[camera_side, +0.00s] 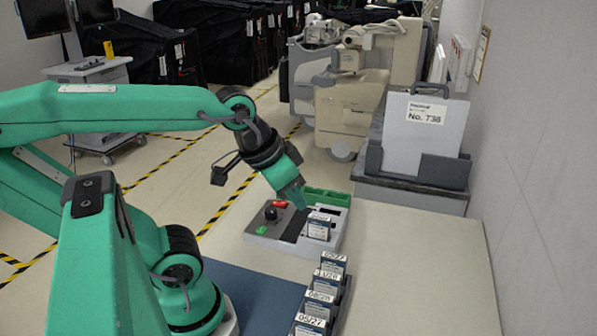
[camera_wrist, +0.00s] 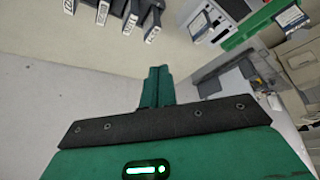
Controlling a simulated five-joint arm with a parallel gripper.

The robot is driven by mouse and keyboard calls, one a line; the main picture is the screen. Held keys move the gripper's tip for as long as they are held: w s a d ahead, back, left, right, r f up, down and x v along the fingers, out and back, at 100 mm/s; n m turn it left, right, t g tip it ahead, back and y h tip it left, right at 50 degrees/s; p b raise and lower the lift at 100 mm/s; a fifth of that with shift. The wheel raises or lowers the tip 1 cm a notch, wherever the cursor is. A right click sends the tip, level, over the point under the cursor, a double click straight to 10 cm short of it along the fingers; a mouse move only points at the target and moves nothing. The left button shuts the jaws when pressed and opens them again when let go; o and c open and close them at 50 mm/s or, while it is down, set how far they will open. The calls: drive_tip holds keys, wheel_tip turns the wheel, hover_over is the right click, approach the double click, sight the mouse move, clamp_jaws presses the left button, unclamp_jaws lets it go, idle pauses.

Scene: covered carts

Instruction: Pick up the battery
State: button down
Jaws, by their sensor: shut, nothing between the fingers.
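My gripper (camera_side: 299,205) is shut and empty, its green fingers pointing down over the grey box. In the wrist view its two fingers (camera_wrist: 157,82) lie together with nothing between them. A dark, battery-like block with a white label (camera_side: 320,227) stands upright at the right part of the grey box (camera_side: 262,238), just right of my gripper. A row of similar dark blocks with dated white labels (camera_side: 320,290) stands in a holder at the table's front. Their ends also show in the wrist view (camera_wrist: 128,25). I cannot tell which block is the task's battery.
The box has a black knob (camera_side: 270,213), a red button (camera_side: 280,204) and a green button (camera_side: 261,230). A green tray (camera_side: 338,198) lies behind it. A blue mat (camera_side: 250,292) is in front. The table's right side (camera_side: 420,260) is clear. A grey case (camera_side: 415,135) stands behind.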

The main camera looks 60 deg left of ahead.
drive_tip(key=c, duration=1.3)
unclamp_jaws()
drive_tip(key=m+g, duration=0.6)
drive_tip(key=m, duration=0.3)
hover_over(320, 218)
wheel_tip(320, 218, down, 10)
drive_tip(key=shift+r, duration=0.25)
